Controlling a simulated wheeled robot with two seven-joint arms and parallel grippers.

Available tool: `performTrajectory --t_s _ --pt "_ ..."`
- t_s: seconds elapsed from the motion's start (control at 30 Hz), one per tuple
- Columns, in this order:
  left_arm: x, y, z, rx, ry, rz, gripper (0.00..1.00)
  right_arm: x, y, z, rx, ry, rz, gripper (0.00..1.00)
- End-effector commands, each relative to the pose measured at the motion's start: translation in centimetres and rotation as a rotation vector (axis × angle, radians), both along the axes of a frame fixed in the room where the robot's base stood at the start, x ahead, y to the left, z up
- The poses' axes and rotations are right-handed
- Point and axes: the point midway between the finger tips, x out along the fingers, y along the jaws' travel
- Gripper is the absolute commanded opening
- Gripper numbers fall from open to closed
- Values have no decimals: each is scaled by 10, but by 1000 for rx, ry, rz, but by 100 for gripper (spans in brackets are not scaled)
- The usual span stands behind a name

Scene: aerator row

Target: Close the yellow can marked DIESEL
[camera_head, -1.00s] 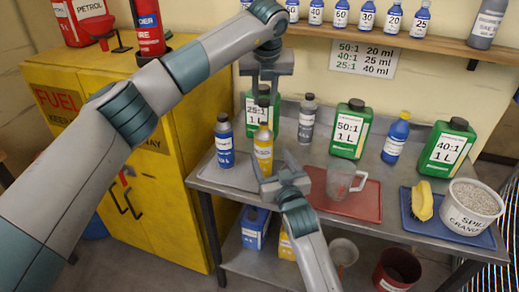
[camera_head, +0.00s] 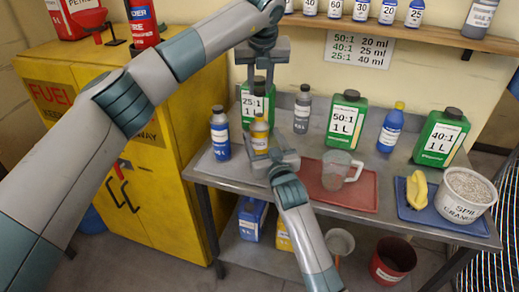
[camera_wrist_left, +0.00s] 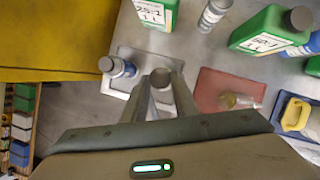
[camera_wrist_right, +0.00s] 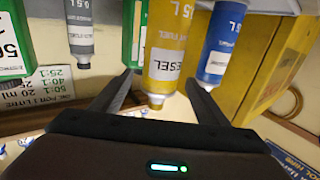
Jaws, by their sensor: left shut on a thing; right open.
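The yellow can marked DIESEL (camera_head: 260,137) stands upright on the bench's left part, among other bottles. In the right wrist view, which is upside down, the can (camera_wrist_right: 170,45) shows a bare, cap-less neck. My left gripper (camera_head: 261,84) is above the can, pointing down. In the left wrist view it is shut on a small round grey-brown cap (camera_wrist_left: 161,77), which hides what lies below. My right gripper (camera_head: 262,153) is low in front of the can. Its open fingers (camera_wrist_right: 155,95) lie either side of the neck in its wrist view; contact cannot be told.
A blue bottle (camera_head: 220,134) stands close left of the can, a grey bottle (camera_head: 302,112) to the right, and a green 25:1 can (camera_head: 247,98) behind. A jug (camera_head: 336,172) stands on a red tray (camera_head: 365,196). A yellow cabinet (camera_head: 60,135) is at left.

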Motion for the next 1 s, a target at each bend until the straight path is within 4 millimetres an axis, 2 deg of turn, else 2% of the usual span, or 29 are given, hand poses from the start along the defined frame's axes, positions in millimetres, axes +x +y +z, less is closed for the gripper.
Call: performTrajectory --t_s 0.2,0.5,0.97,1.0 --pt "0 0 0 0 0 0 6 35 10 1 0 0 0 68" --pt "0 0 0 0 0 0 6 66 19 0 0 0 0 68" --pt "0 0 0 0 0 0 6 74 21 0 0 0 0 68" --pt "0 0 0 0 0 0 6 73 21 0 0 0 0 65"
